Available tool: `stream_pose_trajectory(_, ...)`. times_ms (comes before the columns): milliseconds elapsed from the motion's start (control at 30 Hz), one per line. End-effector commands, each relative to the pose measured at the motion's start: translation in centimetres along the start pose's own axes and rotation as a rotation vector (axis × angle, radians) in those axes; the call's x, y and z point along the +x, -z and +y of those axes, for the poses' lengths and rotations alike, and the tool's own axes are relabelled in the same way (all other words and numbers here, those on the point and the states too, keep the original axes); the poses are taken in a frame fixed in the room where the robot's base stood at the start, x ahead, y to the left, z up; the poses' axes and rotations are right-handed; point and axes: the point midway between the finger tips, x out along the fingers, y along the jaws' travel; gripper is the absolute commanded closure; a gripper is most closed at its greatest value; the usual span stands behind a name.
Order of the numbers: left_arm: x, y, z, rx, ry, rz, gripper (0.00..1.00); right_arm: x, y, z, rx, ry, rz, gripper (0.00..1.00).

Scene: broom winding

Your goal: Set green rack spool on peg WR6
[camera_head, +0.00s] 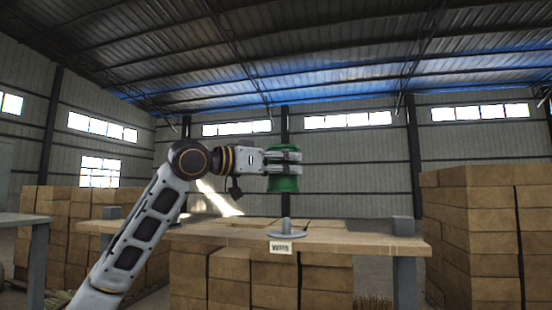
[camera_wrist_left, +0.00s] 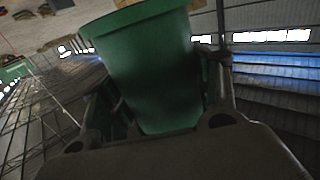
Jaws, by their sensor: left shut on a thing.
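The green spool (camera_head: 284,183) is upright in the head view, held in the air by my left gripper (camera_head: 284,161). The gripper reaches in from the left and is shut around the spool's middle, hiding part of it. In the left wrist view the green spool (camera_wrist_left: 150,65) fills the space between the fingers of my left gripper (camera_wrist_left: 165,95). Peg WR6 (camera_head: 286,226) is a grey upright peg on a round base at the front edge of the wooden table. The spool is above the peg and apart from it. My right gripper is not in view.
The wooden table (camera_head: 370,235) has a small label (camera_head: 280,248) on its front edge, below the peg. Cardboard boxes (camera_head: 470,230) are stacked at the right, with more at the left (camera_head: 60,220) and below the table. A grey post (camera_head: 402,226) stands at the table's right end.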

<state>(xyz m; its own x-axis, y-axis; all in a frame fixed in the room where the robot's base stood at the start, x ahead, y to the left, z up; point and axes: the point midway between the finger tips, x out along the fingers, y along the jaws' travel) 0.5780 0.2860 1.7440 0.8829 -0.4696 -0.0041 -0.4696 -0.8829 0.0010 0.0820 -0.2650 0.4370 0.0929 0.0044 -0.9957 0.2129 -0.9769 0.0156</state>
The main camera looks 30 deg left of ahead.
Motion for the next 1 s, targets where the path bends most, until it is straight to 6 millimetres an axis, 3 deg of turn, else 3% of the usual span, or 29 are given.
stream_pose_trajectory(400, 0.0, -2.4, 1.6, 0.001, -0.062, 0.002, 0.7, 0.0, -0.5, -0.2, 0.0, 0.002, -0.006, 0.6)
stream_pose_trajectory(1000, 0.0, -2.7, 1.5, 0.001, -0.057, 0.003, 0.7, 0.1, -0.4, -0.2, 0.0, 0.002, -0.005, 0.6)
